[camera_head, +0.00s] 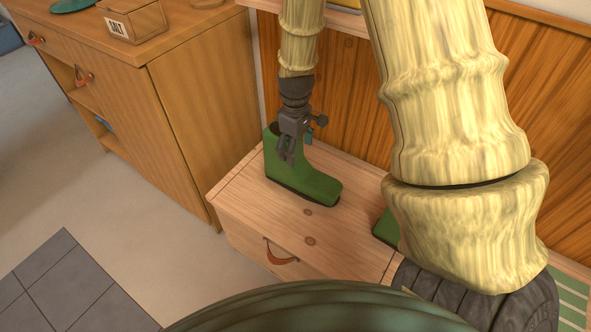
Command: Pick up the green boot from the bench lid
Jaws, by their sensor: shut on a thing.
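The green boot (312,182) stands upright on the wooden bench lid (238,200), near its left end, with its toe pointing right and toward me. My gripper (287,158) reaches down from above and is shut on the boot's upper shaft, at the opening. The boot's dark sole looks to be at the lid; I cannot tell if there is a gap under it. Part of another green thing (385,229), perhaps a second boot, shows on the lid to the right, mostly hidden by my arm.
A wooden cabinet (185,140) with leather pulls stands to the left, with a box marked SALT (132,20) on top. The bench front has a leather pull (280,252). A wood-panelled back (350,110) rises behind the lid. Open floor (150,240) lies at front left.

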